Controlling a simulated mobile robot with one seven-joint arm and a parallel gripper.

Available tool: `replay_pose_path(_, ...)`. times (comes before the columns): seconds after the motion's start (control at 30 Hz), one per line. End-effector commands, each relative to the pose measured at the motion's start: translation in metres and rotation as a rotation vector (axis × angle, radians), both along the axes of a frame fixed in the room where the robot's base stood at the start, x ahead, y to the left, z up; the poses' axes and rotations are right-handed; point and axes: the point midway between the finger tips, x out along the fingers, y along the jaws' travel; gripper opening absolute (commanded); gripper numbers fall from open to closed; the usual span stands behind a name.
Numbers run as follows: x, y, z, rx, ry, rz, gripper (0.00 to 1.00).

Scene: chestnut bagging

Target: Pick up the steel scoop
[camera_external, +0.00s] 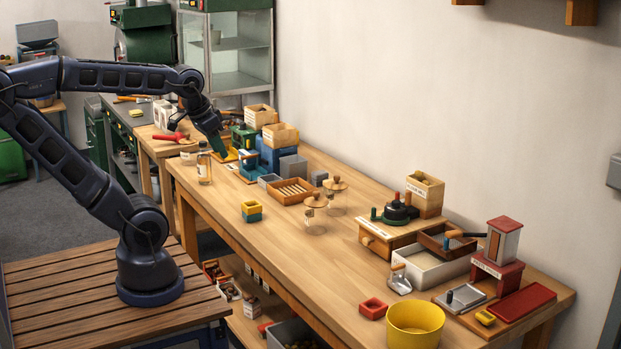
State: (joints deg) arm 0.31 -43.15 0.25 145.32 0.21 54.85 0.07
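A small shiny metal piece with a wooden grip (399,280) lies on the workbench beside the white bin; it may be the steel scoop, but it is too small to be sure. My gripper (222,154) is at the far left end of the bench, pointing down among green and blue devices, far from that piece. Its fingers are small and dark against the green behind them, so I cannot tell whether they are open or hold anything.
A yellow bucket (415,325), a white bin (430,270) and a red-roofed stand (500,250) crowd the right end. Glass jars with wooden lids (315,215) and a slatted wooden tray (291,191) stand mid-bench. The front middle of the workbench (300,257) is clear.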

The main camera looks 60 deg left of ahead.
Motion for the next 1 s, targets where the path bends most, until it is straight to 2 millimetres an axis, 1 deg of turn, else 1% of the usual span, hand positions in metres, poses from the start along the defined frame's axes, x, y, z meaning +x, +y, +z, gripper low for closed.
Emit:
replay_pose_path(0.07,0.005,0.000,0.000,0.012,0.002,-0.028,0.37)
replay_pose_path(0.17,0.019,-0.002,0.000,0.047,0.006,-0.110,0.37)
replay_pose_path(0.33,0.059,-0.010,-0.003,0.154,0.013,-0.351,0.37)
replay_pose_path(0.47,0.092,-0.022,-0.009,0.247,0.016,-0.550,0.37)
replay_pose_path(0.6,0.127,-0.039,-0.017,0.348,0.016,-0.767,0.37)
replay_pose_path(0.67,0.141,-0.048,-0.023,0.394,0.018,-0.862,0.37)
replay_pose_path(0.77,0.165,-0.065,-0.031,0.469,0.017,-1.020,0.37)
replay_pose_path(0.87,0.188,-0.085,-0.042,0.549,0.017,-1.179,0.37)
replay_pose_path(1.0,0.216,-0.116,-0.059,0.663,0.017,-1.404,0.37)
